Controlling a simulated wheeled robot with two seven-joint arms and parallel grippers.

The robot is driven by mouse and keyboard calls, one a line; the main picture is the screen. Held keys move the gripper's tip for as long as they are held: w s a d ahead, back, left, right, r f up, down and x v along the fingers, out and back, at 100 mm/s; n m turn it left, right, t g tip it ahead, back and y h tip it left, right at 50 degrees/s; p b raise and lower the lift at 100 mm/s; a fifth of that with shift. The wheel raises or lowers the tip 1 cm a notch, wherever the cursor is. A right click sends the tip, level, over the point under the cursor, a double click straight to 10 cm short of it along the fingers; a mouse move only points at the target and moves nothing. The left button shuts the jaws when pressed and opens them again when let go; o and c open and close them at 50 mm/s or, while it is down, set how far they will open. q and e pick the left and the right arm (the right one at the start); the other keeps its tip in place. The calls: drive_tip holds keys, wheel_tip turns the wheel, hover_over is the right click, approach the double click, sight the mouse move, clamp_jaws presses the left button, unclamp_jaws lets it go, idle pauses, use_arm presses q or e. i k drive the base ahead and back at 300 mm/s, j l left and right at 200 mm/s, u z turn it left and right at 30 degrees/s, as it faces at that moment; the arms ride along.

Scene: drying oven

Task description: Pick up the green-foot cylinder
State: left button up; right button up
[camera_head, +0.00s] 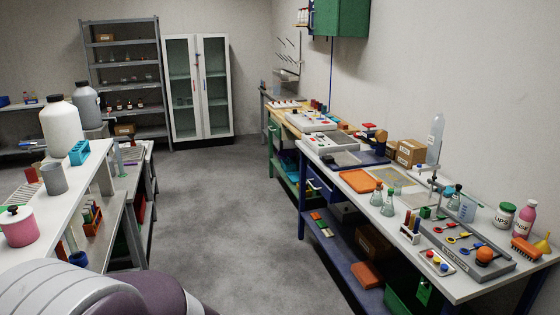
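A thin upright cylinder (117,156) stands on the left side, by the far end of the white bench. A bit of green shows near its lower part, but it is too small to tell whether this is a green foot. No other clear green-footed cylinder stands out. Neither of my grippers is in view; only a rounded grey and purple part of my own body shows at the bottom left.
The left bench (90,208) holds a white jug (60,128), a grey cup (54,179), a teal rack (78,153) and a pink pot (16,228). The right bench is crowded with flasks, an orange tray (360,181) and bottles. The grey floor (215,215) between is clear.

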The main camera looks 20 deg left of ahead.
sight(121, 174)
drive_tip(key=i+j+u, duration=0.35)
drive_tip(key=i, duration=0.45)
drive_tip(key=i+j+u, duration=0.1)
drive_tip(key=i+u, duration=0.25)
drive_tip(key=i, duration=0.45)
drive_tip(key=i+l+u, duration=0.15)
drive_tip(key=i+u, duration=0.2)
drive_tip(key=i, duration=0.45)
drive_tip(key=i+u, duration=0.3)
drive_tip(key=i, duration=0.15)
drive_tip(key=i+l+u, duration=0.25)
drive_tip(key=i, duration=0.2)
drive_tip(key=i+l+u, duration=0.3)
drive_tip(key=i, duration=0.15)
drive_tip(key=i+l+u, duration=0.7)
drive_tip(key=i, duration=0.15)
drive_tip(key=i+l+u, duration=0.8)
drive_tip(key=l, duration=0.4)
drive_tip(key=i+j, duration=0.05)
drive_tip(key=i, duration=0.05)
